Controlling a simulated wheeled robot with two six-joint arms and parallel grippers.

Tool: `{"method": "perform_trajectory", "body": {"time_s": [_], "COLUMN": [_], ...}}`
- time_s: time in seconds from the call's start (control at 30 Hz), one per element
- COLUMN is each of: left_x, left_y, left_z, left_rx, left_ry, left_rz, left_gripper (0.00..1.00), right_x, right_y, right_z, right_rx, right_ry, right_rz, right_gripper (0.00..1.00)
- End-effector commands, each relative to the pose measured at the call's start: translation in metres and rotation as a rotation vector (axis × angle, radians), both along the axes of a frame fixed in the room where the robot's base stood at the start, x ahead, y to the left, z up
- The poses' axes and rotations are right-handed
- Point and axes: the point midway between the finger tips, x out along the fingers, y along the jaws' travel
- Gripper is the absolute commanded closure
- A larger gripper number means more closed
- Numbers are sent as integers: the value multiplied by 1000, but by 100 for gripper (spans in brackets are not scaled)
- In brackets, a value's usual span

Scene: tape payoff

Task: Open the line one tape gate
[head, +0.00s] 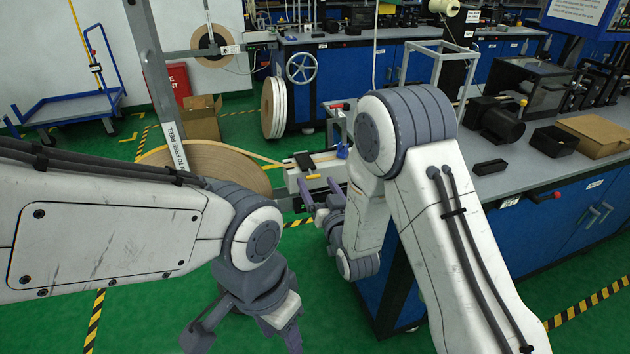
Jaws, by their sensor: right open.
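A wide reel of tan tape (215,165) lies at centre left, partly hidden by my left arm. Its tape runs right to a small pale tape-guide unit (325,168) at the bench end. This unit carries a black flat piece (304,161) and a blue part (342,151). I cannot tell which part is the gate or whether it stands open. My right gripper (319,186) is open just in front of the unit, with its fingers pointing at it; contact cannot be told. My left gripper (244,338) hangs low over the green floor, fingers apart and empty.
A slanted post with a "to free reel" label (175,146) stands by the reel. The blue bench (550,215) on the right holds a black motor (496,119), a black bin (553,140) and a cardboard box (595,135). A white upright reel (274,108) stands behind.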

Motion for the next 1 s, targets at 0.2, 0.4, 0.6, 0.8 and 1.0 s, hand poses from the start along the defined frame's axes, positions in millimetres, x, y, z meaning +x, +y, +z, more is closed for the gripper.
{"method": "perform_trajectory", "body": {"time_s": [0.2, 0.4, 0.6, 0.8, 1.0], "left_x": [0, 0, 0, 0, 0], "left_y": [0, 0, 0, 0, 0], "left_z": [4, 3, 3, 3, 6], "left_rx": [1, 1, 1, 1, 1], "left_ry": [1, 1, 1, 1, 1], "left_rz": [0, 0, 0, 0, 0], "left_gripper": [50, 50, 50, 50, 50], "right_x": [20, 22, 22, 22, 22], "right_y": [6, 7, 7, 7, 9], "right_z": [0, -1, -1, -1, 2], "right_rx": [0, -2, 0, 0, -3], "right_ry": [0, 2, 1, 1, 6], "right_rz": [0, -1, 0, -1, 1], "right_gripper": [17, 17, 48, 100, 100]}}
